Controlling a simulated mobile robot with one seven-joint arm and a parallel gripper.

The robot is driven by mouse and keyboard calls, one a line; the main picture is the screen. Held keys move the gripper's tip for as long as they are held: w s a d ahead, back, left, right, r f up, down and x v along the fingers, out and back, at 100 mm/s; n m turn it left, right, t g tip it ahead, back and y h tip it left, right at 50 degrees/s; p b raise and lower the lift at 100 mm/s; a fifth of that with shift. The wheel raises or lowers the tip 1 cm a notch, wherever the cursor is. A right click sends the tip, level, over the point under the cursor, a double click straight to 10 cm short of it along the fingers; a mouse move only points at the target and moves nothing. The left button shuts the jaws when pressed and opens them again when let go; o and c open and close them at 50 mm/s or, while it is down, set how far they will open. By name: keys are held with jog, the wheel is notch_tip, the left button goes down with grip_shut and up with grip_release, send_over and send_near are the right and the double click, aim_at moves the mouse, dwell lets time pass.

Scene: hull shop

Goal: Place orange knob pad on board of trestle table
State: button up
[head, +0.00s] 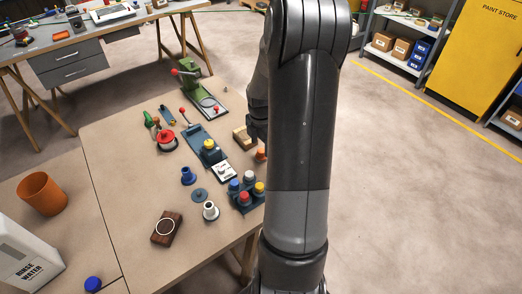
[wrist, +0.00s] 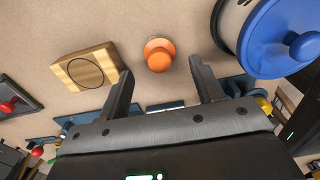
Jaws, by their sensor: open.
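The orange knob pad (wrist: 159,55) stands on the tan top of the trestle table (head: 120,165). In the wrist view it lies between and just beyond my open fingertips, with clear space on both sides. In the head view only a small part of the orange knob pad (head: 261,154) shows beside my arm. My gripper (wrist: 160,72) is open and empty, above the table top. In the head view my gripper (head: 257,128) is mostly hidden behind my arm. The height between fingertips and knob is hard to tell.
A wooden block with a ring mark (wrist: 86,66) sits left of the knob in the wrist view. A large blue-lidded white container (wrist: 285,35) is close on the right. Several coloured knob pieces in a dark holder (head: 245,192) and a green press (head: 195,82) share the table.

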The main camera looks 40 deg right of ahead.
aim_at(261, 150)
jog(key=s+a+r+m+t+h, duration=0.15)
jog(key=a+r, duration=0.25)
jog(key=r, duration=0.4)
jog(key=a+r+m+g+y, duration=0.1)
jog(key=a+r+m, duration=0.25)
jog(key=r, duration=0.45)
jog(key=s+a+r+m+t, duration=0.2)
jog(key=s+a+r+m, duration=0.3)
jog(key=s+a, duration=0.3)
jog(key=s+a+r+m+t, duration=0.3)
jog(key=s+a+r+m, duration=0.2)
jog(key=s+a+m, duration=0.3)
jog(key=shift+s+a, duration=0.5)
jog(key=shift+a, duration=0.25)
